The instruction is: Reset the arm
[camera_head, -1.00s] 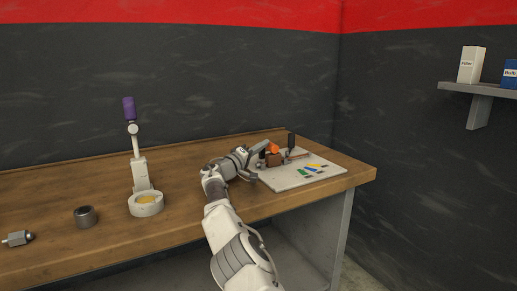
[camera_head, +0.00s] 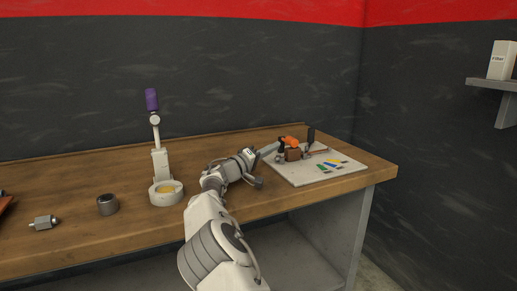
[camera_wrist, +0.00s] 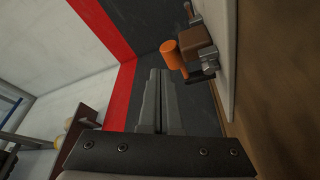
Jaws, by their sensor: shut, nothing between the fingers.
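My arm reaches over the wooden workbench (camera_head: 110,230) from the front in the head view. My gripper (camera_head: 274,149) is at the left edge of the pale board (camera_head: 330,171), close to an orange-tipped part beside a brown block (camera_head: 293,154). In the wrist view my gripper (camera_wrist: 160,100) has its two long grey fingers together with nothing between them. The orange cylinder (camera_wrist: 173,55) and the brown block (camera_wrist: 195,36) are to the right of the fingers there, apart from them.
A white stand with a purple top (camera_head: 151,100) is left of my arm. A dark ring (camera_head: 107,204) and a small metal part (camera_head: 43,222) lie further left. Coloured strips (camera_head: 340,165) lie on the board. A wall shelf (camera_head: 492,84) holds a white box (camera_head: 502,60).

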